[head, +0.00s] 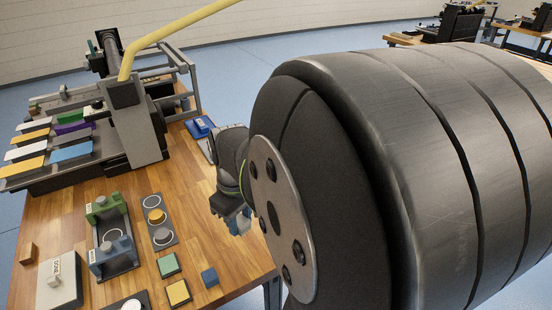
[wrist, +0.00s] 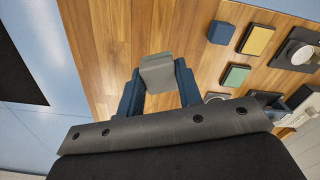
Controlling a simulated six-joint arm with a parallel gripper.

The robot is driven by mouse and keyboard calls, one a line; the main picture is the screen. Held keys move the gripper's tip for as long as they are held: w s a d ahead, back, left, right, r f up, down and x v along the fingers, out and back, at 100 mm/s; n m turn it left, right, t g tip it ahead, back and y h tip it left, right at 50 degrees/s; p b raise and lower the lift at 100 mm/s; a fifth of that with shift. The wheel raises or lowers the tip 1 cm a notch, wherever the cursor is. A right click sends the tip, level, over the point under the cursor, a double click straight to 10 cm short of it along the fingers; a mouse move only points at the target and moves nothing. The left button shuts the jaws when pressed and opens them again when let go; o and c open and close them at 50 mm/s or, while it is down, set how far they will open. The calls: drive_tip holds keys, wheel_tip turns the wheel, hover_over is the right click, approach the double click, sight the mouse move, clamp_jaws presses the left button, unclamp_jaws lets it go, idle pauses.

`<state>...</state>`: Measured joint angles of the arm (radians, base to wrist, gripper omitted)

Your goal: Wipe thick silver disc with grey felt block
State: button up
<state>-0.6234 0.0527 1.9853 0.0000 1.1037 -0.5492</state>
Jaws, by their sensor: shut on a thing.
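The grey felt block (wrist: 157,72) is held between the blue fingers of my gripper (wrist: 158,80) in the wrist view, above the wooden table. In the head view my gripper (head: 238,218) is near the table's right edge, partly hidden by my arm. A silver-looking disc (wrist: 301,53) sits on a dark square pad at the right of the wrist view, apart from the block. It also shows, cut off, at the bottom of the head view (head: 131,305). A grey disc (head: 161,236) lies on a dark strip; I cannot tell which disc is the thick silver one.
A blue block (head: 209,276), a yellow-topped block (head: 178,292) and a green-topped block (head: 168,264) lie on the table. A green and blue-grey press (head: 112,240) and a white box (head: 60,282) stand left. A large machine (head: 130,115) is behind. Bare wood lies around my gripper.

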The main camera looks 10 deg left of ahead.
drive_tip(key=s+a+m, duration=0.4)
drive_tip(key=s+a, duration=0.4)
drive_tip(key=a, duration=0.4)
drive_tip(key=m, duration=0.5)
hover_over(128, 301)
drive_tip(key=shift+s+d+f, duration=0.1)
drive_tip(key=shift+f, duration=3.25)
drive_tip(key=shift+s+d+f, duration=0.1)
drive_tip(key=shift+f, duration=0.75)
drive_tip(key=shift+c, duration=0.3)
drive_tip(key=shift+s+d, duration=0.45)
drive_tip(key=shift+d, duration=0.2)
drive_tip(key=shift+s+d, duration=0.7)
drive_tip(key=shift+d, duration=0.15)
drive_tip(key=shift+w+a, duration=1.25)
drive_tip(key=shift+a, duration=0.3)
drive_tip(key=shift+a+r, duration=0.15)
drive_tip(key=shift+r, duration=0.05)
wheel_tip(128, 301, up, 8)
drive_tip(key=shift+f, duration=0.2)
drive_tip(key=shift+w, duration=0.1)
